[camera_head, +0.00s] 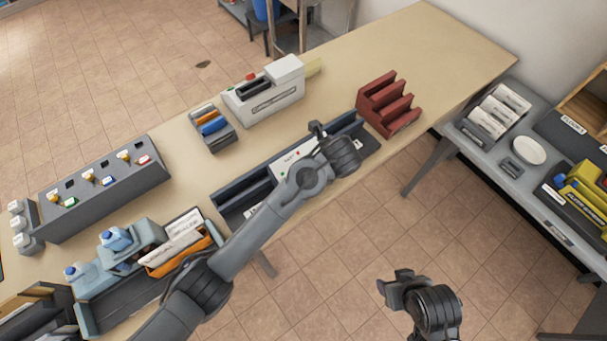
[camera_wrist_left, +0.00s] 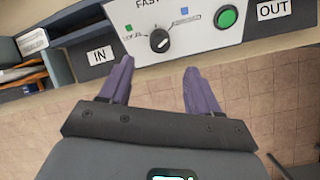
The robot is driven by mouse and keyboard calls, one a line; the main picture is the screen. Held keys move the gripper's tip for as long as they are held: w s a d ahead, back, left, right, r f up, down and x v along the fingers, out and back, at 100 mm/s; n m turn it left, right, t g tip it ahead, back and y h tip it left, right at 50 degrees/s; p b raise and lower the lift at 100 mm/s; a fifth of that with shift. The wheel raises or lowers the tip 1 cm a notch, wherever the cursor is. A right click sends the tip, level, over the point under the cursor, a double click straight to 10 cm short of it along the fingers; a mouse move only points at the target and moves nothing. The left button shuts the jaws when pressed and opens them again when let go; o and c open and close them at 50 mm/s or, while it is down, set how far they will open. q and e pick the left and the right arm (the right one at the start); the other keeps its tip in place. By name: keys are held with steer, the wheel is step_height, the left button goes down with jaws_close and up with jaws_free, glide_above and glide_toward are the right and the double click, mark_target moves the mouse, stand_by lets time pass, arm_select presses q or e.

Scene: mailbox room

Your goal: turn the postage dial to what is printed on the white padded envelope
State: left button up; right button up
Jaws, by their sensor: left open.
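The postage dial (camera_wrist_left: 159,40) is a black round knob with a white mark on a white panel (camera_wrist_left: 205,42). A green square labelled LOCAL is left of it and a blue square with a blurred label is right. My left gripper (camera_wrist_left: 157,75) is open and empty, its two purple fingers just short of the panel, with the dial between and beyond their tips. In the head view my left arm partly covers the panel (camera_head: 287,164). White envelopes (camera_head: 183,240) stand in an orange-brown holder; I cannot tell which is padded or read its print. My right gripper (camera_head: 392,287) hangs over the floor, its opening unclear.
A round green button (camera_wrist_left: 227,17) is right of the dial, between it and the OUT label (camera_wrist_left: 273,9). The IN label (camera_wrist_left: 100,55) is at left. A red rack (camera_head: 388,103) stands right of the dial unit. The table is clear behind it.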

arm_select(q)
steer(key=x, duration=0.9)
